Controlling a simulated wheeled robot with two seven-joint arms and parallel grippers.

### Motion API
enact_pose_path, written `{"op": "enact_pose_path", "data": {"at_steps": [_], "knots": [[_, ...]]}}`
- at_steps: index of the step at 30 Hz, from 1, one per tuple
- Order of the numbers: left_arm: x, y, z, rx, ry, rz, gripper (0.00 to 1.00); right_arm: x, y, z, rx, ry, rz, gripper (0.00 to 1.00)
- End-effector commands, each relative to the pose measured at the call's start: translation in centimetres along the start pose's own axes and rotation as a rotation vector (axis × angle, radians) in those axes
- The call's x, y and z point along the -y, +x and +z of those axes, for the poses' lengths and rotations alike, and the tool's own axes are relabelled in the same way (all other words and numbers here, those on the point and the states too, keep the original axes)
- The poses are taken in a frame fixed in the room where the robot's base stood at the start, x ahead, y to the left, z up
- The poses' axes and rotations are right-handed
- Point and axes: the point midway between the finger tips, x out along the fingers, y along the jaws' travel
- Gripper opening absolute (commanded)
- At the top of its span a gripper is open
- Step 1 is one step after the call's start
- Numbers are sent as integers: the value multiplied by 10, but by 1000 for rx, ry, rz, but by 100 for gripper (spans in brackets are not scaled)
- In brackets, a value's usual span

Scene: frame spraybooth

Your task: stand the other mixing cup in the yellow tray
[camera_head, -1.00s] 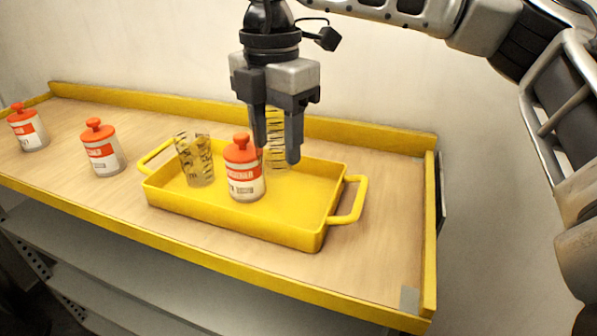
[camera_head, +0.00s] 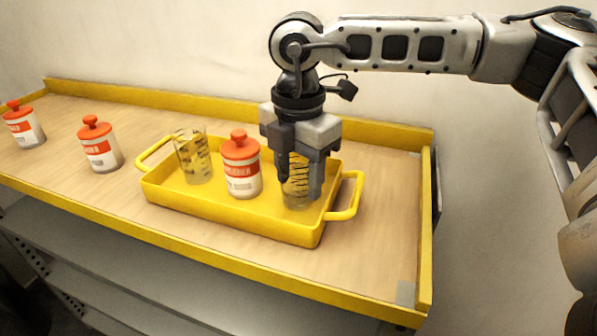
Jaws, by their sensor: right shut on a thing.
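The yellow tray (camera_head: 237,212) lies on the wooden bench top. One clear mixing cup with dark markings (camera_head: 194,158) stands upright in its left part. A white canister with an orange lid (camera_head: 241,170) stands in the tray's middle. My right gripper (camera_head: 299,183) points down over the tray's right part and is shut on the other mixing cup (camera_head: 297,190). That cup is upright inside the tray, right of the canister. The fingers hide part of it, and I cannot tell whether its base touches the tray floor. My left gripper is not in view.
Two more orange-lidded canisters stand left of the tray, one nearer (camera_head: 101,147) and one at the far left (camera_head: 24,127). A yellow rim (camera_head: 385,137) edges the bench. Bare bench lies right of the tray.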

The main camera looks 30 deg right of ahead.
Motion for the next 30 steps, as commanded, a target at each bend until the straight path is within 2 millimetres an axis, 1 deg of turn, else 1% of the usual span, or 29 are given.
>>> {"op": "enact_pose_path", "data": {"at_steps": [1,2,3,4,12,15,17,20,27,30], "knots": [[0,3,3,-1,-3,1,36,0,4,0,0,1,-1,28],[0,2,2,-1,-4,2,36,0,3,0,0,1,-1,55],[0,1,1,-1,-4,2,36,0,2,0,0,1,-1,66],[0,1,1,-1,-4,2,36,0,2,0,0,1,-1,71],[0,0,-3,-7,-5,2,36,0,1,0,0,1,0,71],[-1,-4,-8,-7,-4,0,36,0,-5,0,1,1,0,71],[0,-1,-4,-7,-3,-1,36,-1,-10,0,1,1,3,71],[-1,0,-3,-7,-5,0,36,-1,-27,0,0,0,5,71],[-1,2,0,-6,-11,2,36,-1,-81,0,1,1,4,71],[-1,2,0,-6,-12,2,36,-1,-98,0,0,1,3,71]]}}
